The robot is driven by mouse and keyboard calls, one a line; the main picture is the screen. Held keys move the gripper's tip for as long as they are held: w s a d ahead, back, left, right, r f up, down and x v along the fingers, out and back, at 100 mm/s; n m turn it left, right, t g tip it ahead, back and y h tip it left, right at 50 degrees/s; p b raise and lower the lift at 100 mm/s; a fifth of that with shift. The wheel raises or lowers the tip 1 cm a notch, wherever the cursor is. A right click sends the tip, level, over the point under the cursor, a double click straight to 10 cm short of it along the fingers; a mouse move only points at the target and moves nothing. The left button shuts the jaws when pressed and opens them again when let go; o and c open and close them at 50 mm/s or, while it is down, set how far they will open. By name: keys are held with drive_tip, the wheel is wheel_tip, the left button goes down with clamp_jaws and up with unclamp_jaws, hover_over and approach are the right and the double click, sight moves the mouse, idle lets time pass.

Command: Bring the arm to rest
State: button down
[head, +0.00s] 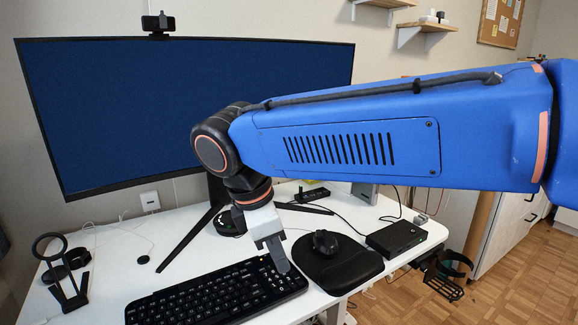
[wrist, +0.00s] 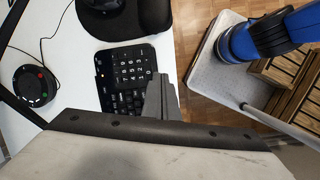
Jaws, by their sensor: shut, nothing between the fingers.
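My gripper (head: 279,262) points down over the right end of the black keyboard (head: 215,297) in the head view. In the wrist view its grey fingers (wrist: 160,97) are together beside the number pad of the keyboard (wrist: 128,68), with nothing between them. I cannot tell whether the fingertips touch the keys. My blue arm reaches in from the right across the head view and hides part of the monitor and wall.
A wide monitor (head: 180,110) stands at the back of the white desk (head: 115,250). A mouse (head: 326,242) on a black mat (head: 340,268), a black box (head: 396,237) and a round black device (wrist: 35,85) are nearby. A dark stand (head: 68,285) is at left.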

drive_tip(key=d+f+m+y, duration=0.1)
drive_tip(key=d+f+m, duration=0.1)
drive_tip(key=d+m, duration=0.5)
drive_tip(key=d+f+m+y, duration=0.1)
drive_tip(key=d+f+m, duration=0.15)
drive_tip(key=d, duration=0.95)
drive_tip(key=s+d+f+m+t, duration=0.3)
drive_tip(key=s+d+f+m, duration=0.5)
drive_tip(key=d+m, duration=0.3)
drive_tip(key=shift+s+d+m+y, duration=0.2)
drive_tip(key=shift+d+m+y, duration=0.15)
drive_tip(key=shift+d+y, duration=0.05)
